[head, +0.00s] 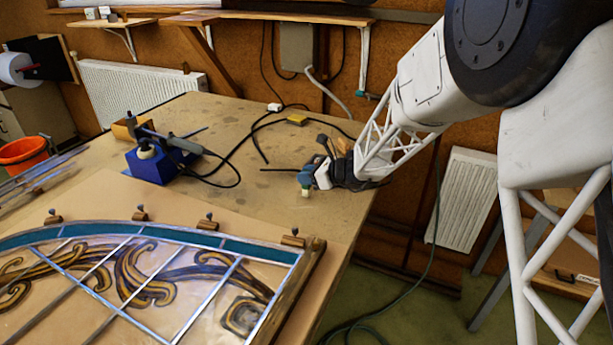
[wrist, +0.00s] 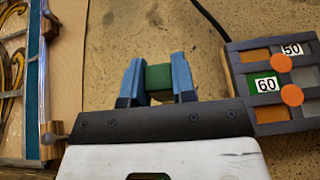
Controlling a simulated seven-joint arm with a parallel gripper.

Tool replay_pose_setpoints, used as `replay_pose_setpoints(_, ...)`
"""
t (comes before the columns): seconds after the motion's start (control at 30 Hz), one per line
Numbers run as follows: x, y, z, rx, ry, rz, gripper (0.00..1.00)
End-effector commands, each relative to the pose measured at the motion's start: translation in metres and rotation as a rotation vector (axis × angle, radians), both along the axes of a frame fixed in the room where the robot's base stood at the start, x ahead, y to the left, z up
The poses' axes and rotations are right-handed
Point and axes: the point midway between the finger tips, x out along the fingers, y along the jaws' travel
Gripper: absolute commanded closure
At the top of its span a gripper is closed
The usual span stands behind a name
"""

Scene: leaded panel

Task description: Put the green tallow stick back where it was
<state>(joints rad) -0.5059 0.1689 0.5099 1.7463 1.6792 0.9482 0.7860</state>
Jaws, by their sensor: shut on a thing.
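My gripper (wrist: 158,80) is shut on a green block-like piece (wrist: 158,77), the green tallow stick, held between its two blue fingers in the wrist view. Only the part between the fingers shows there. In the head view my gripper (head: 306,180) is over the right part of the workbench, and a pale green end of the stick (head: 306,193) shows below the fingers. I cannot tell whether it touches the bench.
In the wrist view a grey-framed rack (wrist: 231,70) with "50" and "60" labels and orange discs lies right of my gripper. The leaded panel (head: 130,275) fills the bench's left front. A blue soldering stand (head: 150,165) and black cables lie behind.

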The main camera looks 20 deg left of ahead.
Motion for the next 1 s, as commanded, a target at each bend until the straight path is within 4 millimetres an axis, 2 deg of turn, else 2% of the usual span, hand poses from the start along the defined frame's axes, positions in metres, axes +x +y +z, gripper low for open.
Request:
replay_pose_setpoints(0.47,0.0,0.0,-0.0049,0.0,-0.001,0.0,1.0)
replay_pose_setpoints(0.5,0.0,0.0,-0.0048,0.0,-0.001,0.0,0.71)
replay_pose_setpoints(0.63,0.0,-0.0001,-0.0046,0.0,-0.001,0.0,0.51)
replay_pose_setpoints(1.0,0.0,-0.0001,-0.003,0.0,-0.001,0.0,0.5)
